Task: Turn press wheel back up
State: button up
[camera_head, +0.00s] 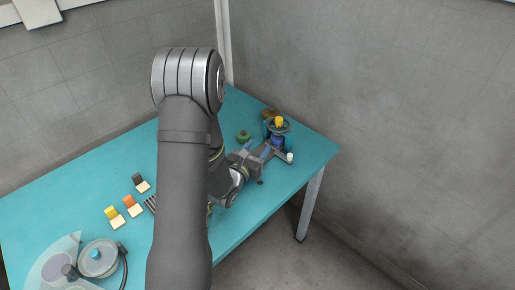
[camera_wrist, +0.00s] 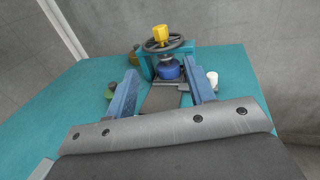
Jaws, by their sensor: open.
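The press stands near the table's far right corner. Its dark spoked press wheel (camera_wrist: 163,45) with a yellow knob (camera_wrist: 160,33) sits on top, above a teal frame and a blue round part (camera_wrist: 168,69). In the head view the wheel (camera_head: 281,125) and yellow knob (camera_head: 279,121) show past my arm. My gripper (camera_wrist: 165,84) is open, with its two blue fingers apart and pointing at the press, lower than the wheel. I see nothing held between the fingers. In the head view the gripper (camera_head: 264,150) is close in front of the press; contact cannot be told.
A green round item (camera_head: 243,136) and a brown item (camera_head: 270,112) are left of the press; a white cylinder (camera_head: 290,157) is at its right. Several colored blocks (camera_head: 128,202) and a round grey device (camera_head: 98,258) lie left. A grey wall (camera_head: 400,110) stands beyond the table (camera_head: 312,153).

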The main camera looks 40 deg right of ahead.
aim_at(276, 122)
jog(key=shift+w+d+r+g, duration=0.1)
jog(key=shift+w+g, duration=0.3)
jog(key=shift+w, duration=0.05)
jog(key=shift+w+a+m+g+h, duration=0.25)
jog(key=shift+w+m+g, duration=0.65)
jog(key=shift+w+g, duration=0.25)
jog(key=shift+w+a+m+g+h, duration=0.15)
jog(key=shift+w+a+m+g, duration=0.1)
jog(key=shift+w+m+g, duration=0.9)
jog(key=shift+n, duration=0.25)
jog(key=d, duration=1.7)
jog(key=shift+s+d, duration=0.15)
jog(key=shift+s, duration=0.15)
jog(key=c, duration=0.9)
